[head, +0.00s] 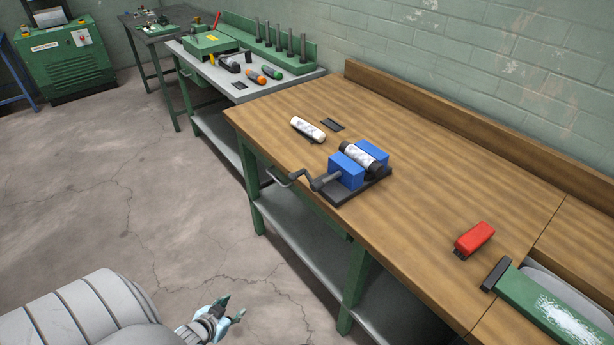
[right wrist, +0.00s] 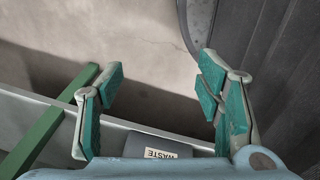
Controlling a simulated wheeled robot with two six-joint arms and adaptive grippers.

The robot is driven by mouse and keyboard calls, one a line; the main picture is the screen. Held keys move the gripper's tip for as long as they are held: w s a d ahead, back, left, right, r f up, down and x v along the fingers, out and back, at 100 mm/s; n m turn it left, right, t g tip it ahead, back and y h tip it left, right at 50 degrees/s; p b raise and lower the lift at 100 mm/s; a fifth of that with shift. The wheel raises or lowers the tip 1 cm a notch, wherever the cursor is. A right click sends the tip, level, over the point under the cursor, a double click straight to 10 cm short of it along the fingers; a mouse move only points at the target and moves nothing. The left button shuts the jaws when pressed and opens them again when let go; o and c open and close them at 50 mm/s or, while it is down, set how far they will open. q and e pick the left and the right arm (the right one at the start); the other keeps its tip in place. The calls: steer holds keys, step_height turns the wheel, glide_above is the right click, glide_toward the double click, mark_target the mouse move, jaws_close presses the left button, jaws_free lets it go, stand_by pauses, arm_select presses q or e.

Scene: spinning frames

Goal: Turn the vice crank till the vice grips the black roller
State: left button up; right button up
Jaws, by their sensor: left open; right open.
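The vice (head: 346,170) has two blue jaws on a dark base and stands on the wooden bench. Its dark crank (head: 318,182) sticks out past the bench's front edge. A roller (head: 361,157) with a white-streaked body and black ends lies between the jaws; whether both jaws touch it I cannot tell. My left gripper (head: 231,309) is open and empty, low over the floor, well short of the crank. My right gripper (right wrist: 160,88) is open and empty in the right wrist view; it does not show in the head view.
Another whitish roller (head: 307,129) lies on the wooden bench (head: 450,190) beside a small dark plate (head: 333,125). A red-handled brush (head: 474,238) and a green machine (head: 550,305) are at the right. A grey bench (head: 262,88) with tools stands behind. A "WASTE" label (right wrist: 161,154) shows below my right gripper.

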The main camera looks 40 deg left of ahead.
arm_select(q)
steer(key=w+a+r+t, duration=0.4)
steer(key=w+r, duration=0.4)
steer(key=r, duration=0.3)
steer(key=m+t+h, duration=0.2)
steer(key=t+h, duration=0.3)
glide_toward(292, 177)
steer(key=w+b, duration=0.1)
steer(key=w, duration=0.2)
steer(key=w+b, duration=0.1)
steer(key=w, duration=0.3)
steer(key=w+d+f+b, duration=0.1)
steer(key=w, duration=0.2)
steer(key=shift+w, duration=0.15)
steer(key=shift+w+d, duration=0.1)
steer(key=shift+w, duration=0.1)
arm_select(e)
steer(key=f, duration=0.1)
steer(key=w+f, duration=0.1)
steer(key=f, duration=0.1)
steer(key=shift+w, duration=0.3)
